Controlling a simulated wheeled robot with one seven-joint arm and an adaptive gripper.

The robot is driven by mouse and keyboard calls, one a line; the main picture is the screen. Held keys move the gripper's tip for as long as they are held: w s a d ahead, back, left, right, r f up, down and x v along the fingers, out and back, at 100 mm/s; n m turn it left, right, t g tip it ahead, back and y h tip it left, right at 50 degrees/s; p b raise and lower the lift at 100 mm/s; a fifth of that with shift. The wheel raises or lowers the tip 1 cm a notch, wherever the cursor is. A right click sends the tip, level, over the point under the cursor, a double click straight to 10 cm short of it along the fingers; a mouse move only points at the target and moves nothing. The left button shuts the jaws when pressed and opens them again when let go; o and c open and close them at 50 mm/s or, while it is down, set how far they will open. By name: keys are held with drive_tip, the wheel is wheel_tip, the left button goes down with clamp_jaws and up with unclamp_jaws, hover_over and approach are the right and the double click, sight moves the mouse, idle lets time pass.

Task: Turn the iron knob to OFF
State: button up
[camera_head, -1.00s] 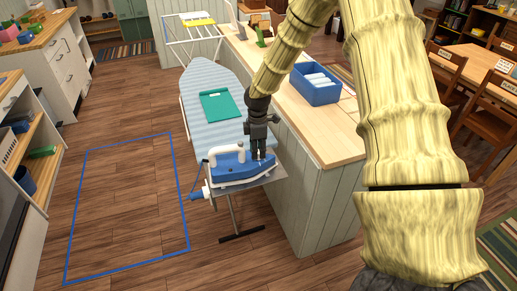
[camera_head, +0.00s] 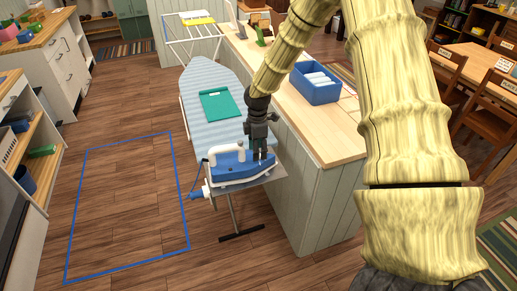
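The blue and white iron (camera_head: 232,168) rests on the near end of the ironing board (camera_head: 203,78), with its white handle to the left. My gripper (camera_head: 261,157) points down at the right part of the iron, at or just above its blue top. The iron's knob cannot be made out; my gripper covers that part of the iron. The fingers look close together, but whether they are shut on anything is too small to tell.
A green clipboard (camera_head: 220,103) lies on the board. A wooden counter (camera_head: 325,132) with a blue bin (camera_head: 316,91) of white rolls stands to the right. A blue outline (camera_head: 128,203) marks clear floor at left. A drying rack (camera_head: 190,27) stands behind.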

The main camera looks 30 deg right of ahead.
wheel_tip(320, 180, up, 12)
idle(0.8)
idle(0.4)
